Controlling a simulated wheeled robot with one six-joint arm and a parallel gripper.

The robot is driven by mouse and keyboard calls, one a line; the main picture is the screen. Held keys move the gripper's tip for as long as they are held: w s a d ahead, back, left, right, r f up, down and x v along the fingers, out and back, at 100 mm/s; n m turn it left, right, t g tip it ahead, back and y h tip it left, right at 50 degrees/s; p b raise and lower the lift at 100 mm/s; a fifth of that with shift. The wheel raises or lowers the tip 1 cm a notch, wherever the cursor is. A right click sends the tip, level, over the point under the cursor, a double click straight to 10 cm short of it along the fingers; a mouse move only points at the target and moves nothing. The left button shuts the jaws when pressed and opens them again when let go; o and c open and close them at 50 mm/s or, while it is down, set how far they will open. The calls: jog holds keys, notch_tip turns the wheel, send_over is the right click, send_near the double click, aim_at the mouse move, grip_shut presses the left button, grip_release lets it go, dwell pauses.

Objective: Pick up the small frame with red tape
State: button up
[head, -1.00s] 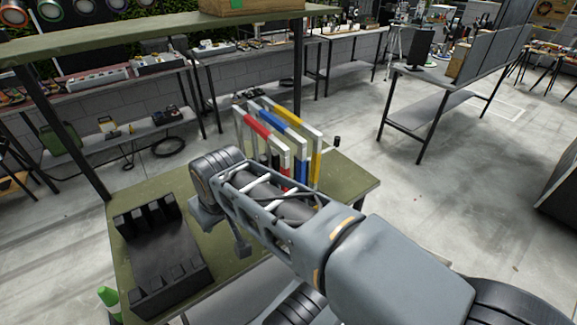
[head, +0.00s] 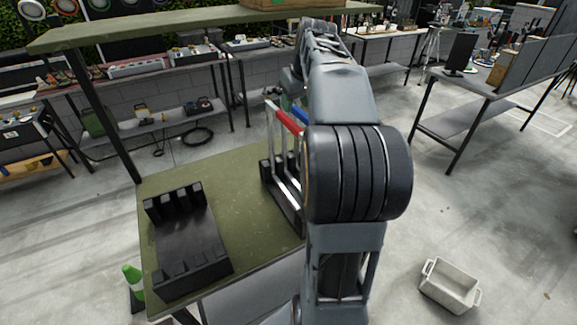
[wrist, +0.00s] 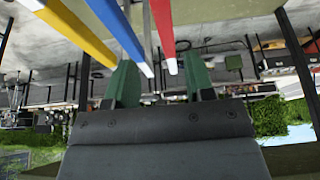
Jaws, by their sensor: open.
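The small frame with red tape (head: 287,120) stands upright in a black rack (head: 267,178) on the green table in the head view. The blue-taped frame (head: 301,116) stands just behind it, mostly hidden by my arm. In the wrist view the red bar (wrist: 162,22), blue bar (wrist: 112,25) and yellow bar (wrist: 72,30) run down from the top. My gripper (wrist: 161,82) is open, with green fingers. The white ends of the red and blue bars appear between the fingers; contact cannot be told. The yellow bar's end is left of them. My arm hides most of the gripper in the head view.
An empty black slotted rack (head: 188,243) sits at the front left of the green table (head: 240,170). A raised green shelf (head: 200,27) spans the table's back. A white bin (head: 449,286) is on the floor at right. The table between the racks is clear.

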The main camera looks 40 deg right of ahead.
aim_at(289, 120)
jog(key=x, duration=0.4)
jog(key=shift+f, duration=0.1)
jog(key=x, duration=0.2)
jog(key=p+x, duration=0.1)
jog(key=x, duration=0.1)
jog(key=shift+a+f, duration=0.1)
jog(key=shift+a, duration=0.3)
jog(key=shift+w+f, duration=0.25)
jog(key=shift+f, duration=0.35)
jog(key=shift+f, duration=0.15)
grip_shut()
